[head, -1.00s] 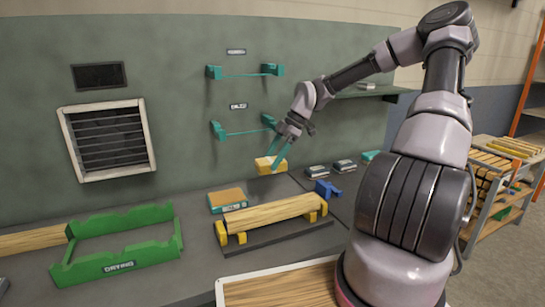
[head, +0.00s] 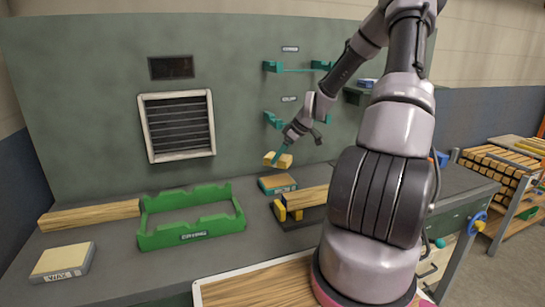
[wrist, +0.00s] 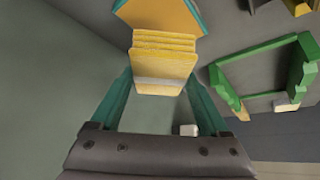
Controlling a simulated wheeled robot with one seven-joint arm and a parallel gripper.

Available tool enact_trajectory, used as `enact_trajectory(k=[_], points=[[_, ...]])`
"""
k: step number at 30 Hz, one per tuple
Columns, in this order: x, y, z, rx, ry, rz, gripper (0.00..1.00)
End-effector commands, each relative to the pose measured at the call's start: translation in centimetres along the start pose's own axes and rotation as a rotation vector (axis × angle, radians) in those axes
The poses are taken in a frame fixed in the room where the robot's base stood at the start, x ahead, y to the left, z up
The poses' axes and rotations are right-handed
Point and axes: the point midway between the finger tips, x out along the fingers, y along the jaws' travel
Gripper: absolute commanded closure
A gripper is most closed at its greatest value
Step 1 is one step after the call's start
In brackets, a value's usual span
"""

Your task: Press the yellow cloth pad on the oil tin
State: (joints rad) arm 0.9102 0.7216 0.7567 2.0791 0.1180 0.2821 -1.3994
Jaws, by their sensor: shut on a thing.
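The yellow cloth pad (head: 279,160) is held between the teal fingers of my gripper (head: 281,151), in the air above the bench. In the wrist view the layered yellow pad (wrist: 165,58) sits between the fingertips (wrist: 160,85). The oil tin, a low teal box with an orange-brown top (head: 278,183), stands on the bench just below the pad in the head view. Its amber top (wrist: 160,14) shows beyond the pad in the wrist view. A gap shows between pad and tin in the head view. The tin's label is too small to read.
A green drying rack (head: 192,234) stands left of the tin. A wood piece on yellow supports (head: 280,211) is close in front of it, partly behind my arm. A wax tin (head: 62,263) is at the far left. Teal wall brackets (head: 273,119) are above.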

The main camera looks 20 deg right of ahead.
Motion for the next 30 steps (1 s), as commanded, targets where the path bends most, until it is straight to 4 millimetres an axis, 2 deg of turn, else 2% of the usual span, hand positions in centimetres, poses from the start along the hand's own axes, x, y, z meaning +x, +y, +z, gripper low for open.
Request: enact_trajectory(k=[5,21,30], points=[[0.2,0.3,0.4,0.014,0.000,0.008,0.66],[4.4,0.3,3.1,0.014,0.000,0.006,0.66],[5.0,0.3,3.4,0.012,0.000,0.008,0.66]])
